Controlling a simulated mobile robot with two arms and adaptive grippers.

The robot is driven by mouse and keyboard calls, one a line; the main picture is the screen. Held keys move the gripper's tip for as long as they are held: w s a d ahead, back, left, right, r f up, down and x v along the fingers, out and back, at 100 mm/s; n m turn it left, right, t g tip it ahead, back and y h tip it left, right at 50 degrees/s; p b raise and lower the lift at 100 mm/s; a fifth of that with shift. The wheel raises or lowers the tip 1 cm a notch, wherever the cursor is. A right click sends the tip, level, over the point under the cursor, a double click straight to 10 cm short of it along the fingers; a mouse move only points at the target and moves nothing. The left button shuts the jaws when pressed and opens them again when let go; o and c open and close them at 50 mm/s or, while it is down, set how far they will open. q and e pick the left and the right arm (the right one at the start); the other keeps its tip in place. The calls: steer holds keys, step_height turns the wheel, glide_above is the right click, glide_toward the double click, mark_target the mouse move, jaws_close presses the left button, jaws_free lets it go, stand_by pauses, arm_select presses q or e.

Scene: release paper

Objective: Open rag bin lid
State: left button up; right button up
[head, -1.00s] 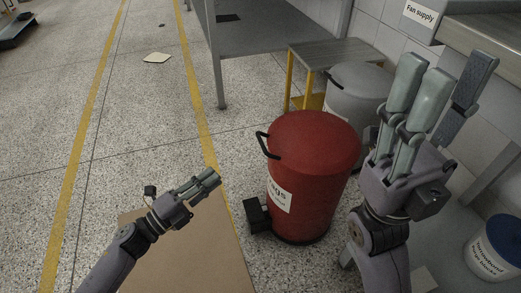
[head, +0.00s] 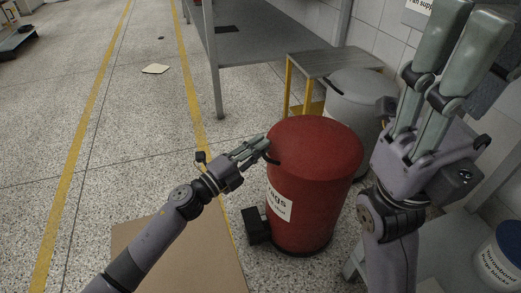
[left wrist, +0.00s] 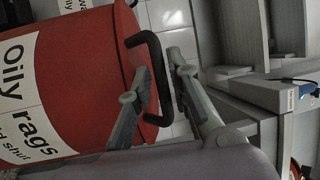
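The red rag bin (head: 312,200) stands upright right of the middle in the head view, with its round red lid (head: 315,136) shut on top. A black handle (left wrist: 157,78) sticks out from the bin's upper edge in the left wrist view. My left gripper (head: 265,148) is at this handle on the bin's left side. Its fingers are apart, with the handle's outer bar between them; I cannot tell whether they touch it. The "Oily rags" label (left wrist: 22,95) shows on the bin's side. My right gripper (head: 470,30) is raised right of the bin, open and empty, its fingertips partly cut off.
A black pedal box (head: 256,226) sits at the bin's lower left. A grey bin (head: 355,95) and a metal table (head: 330,62) stand behind. A brown cardboard sheet (head: 180,260) lies in front. A blue-lidded tub (head: 500,255) is at right. The left floor is mostly clear.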

arm_select(q)
steer(key=shift+w+d+r, duration=0.1)
steer(key=shift+w+d, duration=0.15)
steer(key=shift+c, duration=0.3)
jaws_close()
stand_by(0.4)
